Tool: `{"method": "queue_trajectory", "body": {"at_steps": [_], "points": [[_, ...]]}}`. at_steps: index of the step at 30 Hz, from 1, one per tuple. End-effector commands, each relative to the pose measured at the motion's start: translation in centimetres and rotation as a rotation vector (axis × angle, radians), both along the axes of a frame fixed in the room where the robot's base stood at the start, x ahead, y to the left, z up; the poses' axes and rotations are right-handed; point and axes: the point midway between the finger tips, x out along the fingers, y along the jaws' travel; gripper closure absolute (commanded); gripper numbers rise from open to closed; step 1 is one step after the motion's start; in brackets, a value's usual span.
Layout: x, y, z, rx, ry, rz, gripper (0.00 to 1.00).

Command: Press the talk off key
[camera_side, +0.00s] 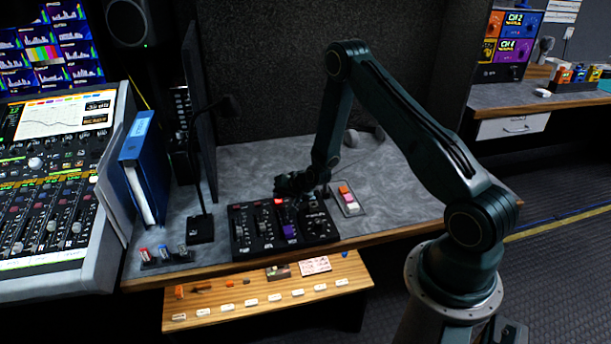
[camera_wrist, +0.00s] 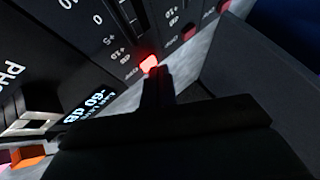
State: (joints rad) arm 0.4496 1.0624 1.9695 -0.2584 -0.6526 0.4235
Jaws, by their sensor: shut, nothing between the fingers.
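A black control panel (camera_side: 262,240) with faders and knobs lies on the grey desk. A small red key (camera_side: 278,201) glows at its back edge; it also shows in the wrist view (camera_wrist: 150,63). My gripper (camera_side: 290,186) is over the panel's back edge, close to this key. In the wrist view my shut, empty fingertips (camera_wrist: 154,74) appear right at the lit key; I cannot tell whether they touch it. A plate with orange, pink and white keys (camera_side: 348,198) lies right of the panel. I cannot read which key is talk off.
A gooseneck microphone (camera_side: 200,228) stands left of the panel. A blue binder (camera_side: 140,165) stands beside the large mixing console (camera_side: 60,190). Small red and blue switches (camera_side: 165,253) sit at the desk's front left. A wooden shelf (camera_side: 235,310) is below. The desk behind the key plate is mostly clear.

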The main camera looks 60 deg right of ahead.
Motion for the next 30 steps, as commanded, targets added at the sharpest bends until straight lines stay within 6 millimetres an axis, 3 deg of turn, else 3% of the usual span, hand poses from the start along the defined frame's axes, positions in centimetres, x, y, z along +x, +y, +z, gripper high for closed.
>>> {"method": "queue_trajectory", "body": {"at_steps": [16, 30], "points": [[0.0, 0.0, -0.2, 0.0, 0.0, 0.0, 1.0], [0.0, 0.0, 1.4, 0.0, -0.001, 0.0, 1.0]]}}
